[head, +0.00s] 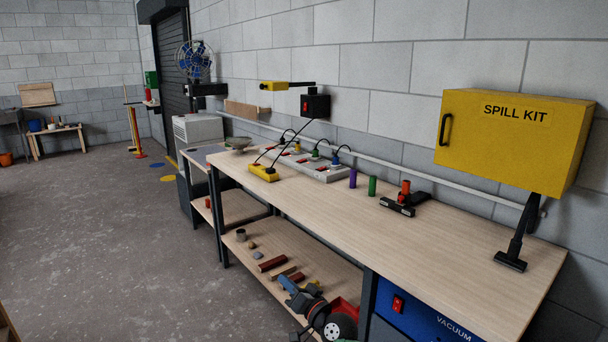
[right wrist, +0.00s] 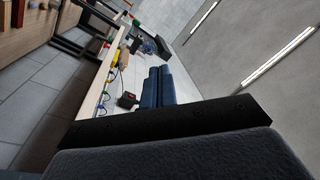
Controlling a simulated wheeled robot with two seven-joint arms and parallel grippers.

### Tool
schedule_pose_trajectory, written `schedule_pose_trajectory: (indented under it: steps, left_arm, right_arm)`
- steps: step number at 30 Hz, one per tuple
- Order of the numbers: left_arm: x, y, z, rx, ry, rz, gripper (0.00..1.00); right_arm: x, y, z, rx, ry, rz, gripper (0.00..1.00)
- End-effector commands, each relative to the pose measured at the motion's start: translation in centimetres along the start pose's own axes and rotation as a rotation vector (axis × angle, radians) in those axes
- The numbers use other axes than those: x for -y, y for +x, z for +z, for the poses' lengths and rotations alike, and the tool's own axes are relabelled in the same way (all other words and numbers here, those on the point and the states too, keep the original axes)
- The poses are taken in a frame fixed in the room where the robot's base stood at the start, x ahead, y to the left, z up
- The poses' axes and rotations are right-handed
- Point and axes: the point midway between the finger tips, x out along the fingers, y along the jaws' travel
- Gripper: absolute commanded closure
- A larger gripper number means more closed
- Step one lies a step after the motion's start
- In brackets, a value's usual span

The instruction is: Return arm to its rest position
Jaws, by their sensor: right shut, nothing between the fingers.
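My right gripper (head: 285,282) shows low in the head view, in front of the bench's lower shelf, with its blue-grey fingers pointing up and to the left. Part of my right arm below it is cut off by the bottom edge. In the right wrist view the two dark fingers (right wrist: 159,72) lie side by side, shut and empty. My left gripper is not in the head view.
The long wooden bench (head: 430,235) runs along the wall, with a yellow spill kit box (head: 510,140) above it. The lower shelf (head: 255,282) holds several small pieces near my right gripper. Open concrete floor (head: 110,250) lies to the left.

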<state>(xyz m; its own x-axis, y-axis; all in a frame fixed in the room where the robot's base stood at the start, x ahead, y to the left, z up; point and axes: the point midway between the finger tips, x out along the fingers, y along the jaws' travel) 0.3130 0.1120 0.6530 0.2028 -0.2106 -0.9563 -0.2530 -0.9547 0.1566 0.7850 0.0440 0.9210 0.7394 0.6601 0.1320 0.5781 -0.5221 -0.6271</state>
Motion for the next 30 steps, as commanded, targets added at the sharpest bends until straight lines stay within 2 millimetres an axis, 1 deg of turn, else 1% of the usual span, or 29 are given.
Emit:
schedule_pose_trajectory:
  steps: [1, 5, 8, 11, 14, 15, 17, 18, 20, 21, 24, 28, 30]
  left_arm:
    - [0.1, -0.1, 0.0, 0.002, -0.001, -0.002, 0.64]
    - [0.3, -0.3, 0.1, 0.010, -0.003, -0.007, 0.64]
    - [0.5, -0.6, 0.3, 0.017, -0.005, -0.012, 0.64]
    - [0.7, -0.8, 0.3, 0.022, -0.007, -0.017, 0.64]
    - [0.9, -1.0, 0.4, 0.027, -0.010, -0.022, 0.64]
    - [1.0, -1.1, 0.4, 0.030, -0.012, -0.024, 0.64]
    - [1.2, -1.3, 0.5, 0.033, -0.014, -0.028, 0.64]
    - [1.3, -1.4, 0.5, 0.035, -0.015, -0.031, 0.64]
    - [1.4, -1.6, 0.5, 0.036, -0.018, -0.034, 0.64]
    - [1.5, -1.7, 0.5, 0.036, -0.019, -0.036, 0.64]
    - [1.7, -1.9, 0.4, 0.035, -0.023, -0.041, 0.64]
    - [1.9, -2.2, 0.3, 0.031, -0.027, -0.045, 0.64]
    - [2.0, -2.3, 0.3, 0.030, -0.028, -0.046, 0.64]
  right_arm:
    - [0.5, -0.7, 0.8, 0.063, -0.039, 0.009, 1.00]
    - [0.8, -3.1, 3.3, 0.245, -0.139, 0.066, 1.00]
    - [0.4, -5.8, 5.3, 0.385, -0.205, 0.135, 1.00]
    - [-0.3, -9.4, 7.2, 0.522, -0.260, 0.226, 1.00]
    - [-1.2, -14.0, 8.9, 0.656, -0.301, 0.340, 1.00]
    - [-1.6, -16.1, 9.5, 0.708, -0.312, 0.393, 1.00]
    - [-2.0, -19.7, 10.4, 0.784, -0.323, 0.477, 1.00]
    - [-2.1, -22.0, 10.9, 0.827, -0.327, 0.529, 1.00]
    - [-2.2, -25.2, 11.5, 0.877, -0.329, 0.599, 1.00]
    - [-2.3, -27.1, 11.9, 0.902, -0.329, 0.639, 1.00]
    - [-2.0, -31.4, 12.7, 0.943, -0.325, 0.720, 1.00]
    - [-1.3, -35.7, 13.9, 0.959, -0.316, 0.781, 1.00]
    - [-0.8, -37.9, 14.9, 0.977, -0.300, 0.798, 1.00]
